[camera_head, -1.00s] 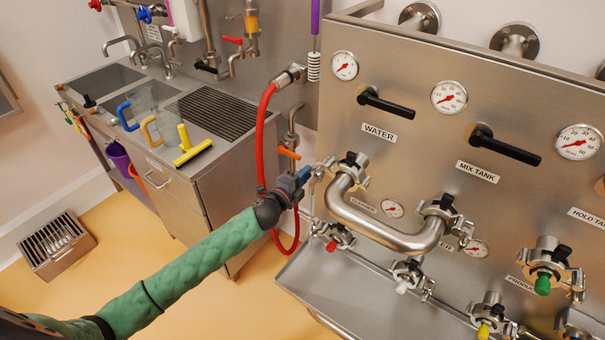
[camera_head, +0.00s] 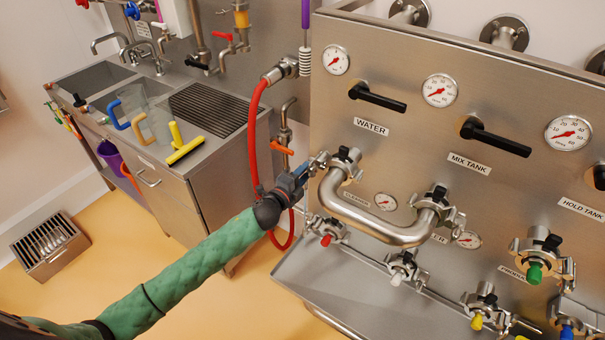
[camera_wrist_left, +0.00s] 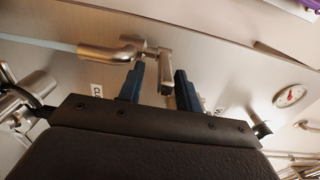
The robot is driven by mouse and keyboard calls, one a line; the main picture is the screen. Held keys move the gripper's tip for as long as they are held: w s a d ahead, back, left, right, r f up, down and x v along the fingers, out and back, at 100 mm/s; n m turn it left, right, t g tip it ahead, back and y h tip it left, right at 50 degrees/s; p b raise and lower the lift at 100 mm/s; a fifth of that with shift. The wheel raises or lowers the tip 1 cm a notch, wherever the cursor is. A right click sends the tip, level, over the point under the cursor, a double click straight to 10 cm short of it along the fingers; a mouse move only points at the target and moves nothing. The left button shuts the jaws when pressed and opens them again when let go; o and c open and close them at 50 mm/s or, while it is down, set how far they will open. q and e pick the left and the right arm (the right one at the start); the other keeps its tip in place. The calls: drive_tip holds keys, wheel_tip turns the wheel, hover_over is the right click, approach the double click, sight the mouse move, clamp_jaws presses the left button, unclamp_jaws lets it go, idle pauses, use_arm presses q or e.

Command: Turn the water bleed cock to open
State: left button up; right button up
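The small metal cock (camera_head: 320,159) sits at the left end of the bent pipe's upper clamp, below the WATER label (camera_head: 371,126). I take it for the water bleed cock. In the left wrist view its small lever (camera_wrist_left: 165,68) shows between my finger tips. My left gripper (camera_head: 306,172) is at the cock, and its two blue fingers (camera_wrist_left: 159,85) stand apart, one on each side of the lever. I cannot tell whether either finger touches it. The head view shows the lever only poorly behind the fingers. My right gripper is in no view.
The bent steel pipe (camera_head: 372,235) lies just right of my left gripper. A red hose (camera_head: 252,140) hangs just left of it. The steel panel (camera_head: 400,65) carries gauges and black-handled valves. A sink counter (camera_head: 205,165) with jugs stands at the left. The yellow floor between is clear.

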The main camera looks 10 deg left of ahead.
use_arm(q)
drive_tip(key=shift+a, duration=0.1)
drive_tip(key=v, duration=0.9)
drive_tip(key=shift+r, duration=0.2)
idle(0.7)
